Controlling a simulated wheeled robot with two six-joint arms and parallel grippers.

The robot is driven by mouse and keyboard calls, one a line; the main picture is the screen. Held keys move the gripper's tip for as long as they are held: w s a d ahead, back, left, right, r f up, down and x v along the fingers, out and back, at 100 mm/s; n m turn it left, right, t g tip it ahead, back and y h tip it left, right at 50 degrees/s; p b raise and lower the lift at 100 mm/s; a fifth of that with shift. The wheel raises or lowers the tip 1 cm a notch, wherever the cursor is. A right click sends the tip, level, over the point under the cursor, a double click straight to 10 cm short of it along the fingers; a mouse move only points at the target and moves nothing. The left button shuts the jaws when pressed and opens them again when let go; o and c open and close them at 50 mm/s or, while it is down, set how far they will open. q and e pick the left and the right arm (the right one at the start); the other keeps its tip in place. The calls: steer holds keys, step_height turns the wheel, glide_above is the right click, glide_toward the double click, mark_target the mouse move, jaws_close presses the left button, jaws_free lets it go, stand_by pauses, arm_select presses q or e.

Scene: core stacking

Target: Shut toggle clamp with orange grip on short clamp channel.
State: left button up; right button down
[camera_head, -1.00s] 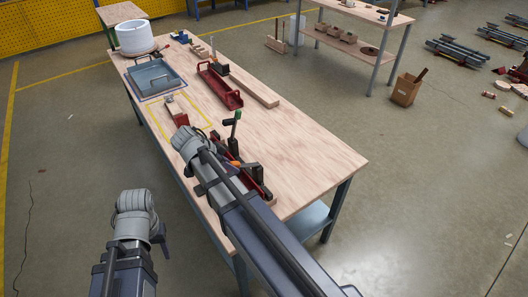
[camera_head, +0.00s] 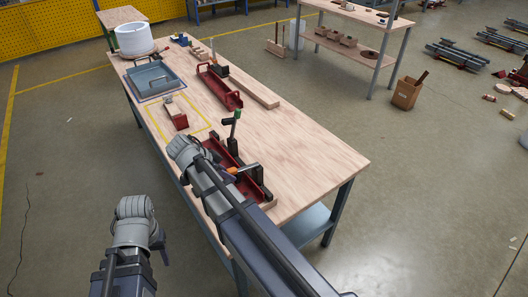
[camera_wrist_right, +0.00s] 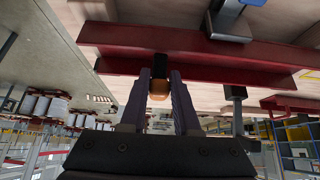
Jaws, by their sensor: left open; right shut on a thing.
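A red clamp channel (camera_head: 219,152) lies near the front edge of the table, partly hidden by my right arm. A toggle clamp with an orange grip (camera_head: 233,170) sits on it, its handle low beside my right wrist. A second handle with a green tip (camera_head: 237,114) stands up at the channel's far end. In the right wrist view my right gripper (camera_wrist_right: 160,88) is shut on the orange grip (camera_wrist_right: 158,89), whose dark stem runs to the red channel (camera_wrist_right: 220,72). My left gripper (camera_head: 163,246) is off the table at lower left, empty; its fingers are barely visible.
A longer red channel (camera_head: 222,92), a wooden beam (camera_head: 252,91) and a blue tray (camera_head: 154,80) lie farther back on the table (camera_head: 300,150). A red block (camera_head: 176,115) stands inside the yellow outline. The table's right part is clear.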

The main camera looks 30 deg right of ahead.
steer(key=shift+a+f, duration=0.1)
steer(key=shift+f, duration=0.15)
steer(key=shift+f+b, duration=0.75)
steer(key=shift+b, duration=0.05)
steer(key=c, duration=0.6)
jaws_free()
steer(key=shift+r, duration=0.15)
steer(key=shift+o, duration=0.2)
steer(key=shift+r, duration=0.1)
steer(key=p+v, duration=0.6)
steer(key=v, duration=0.1)
steer(key=shift+a+r+p, duration=0.2)
steer(key=shift+a+p, duration=0.05)
steer(key=shift+p, duration=0.1)
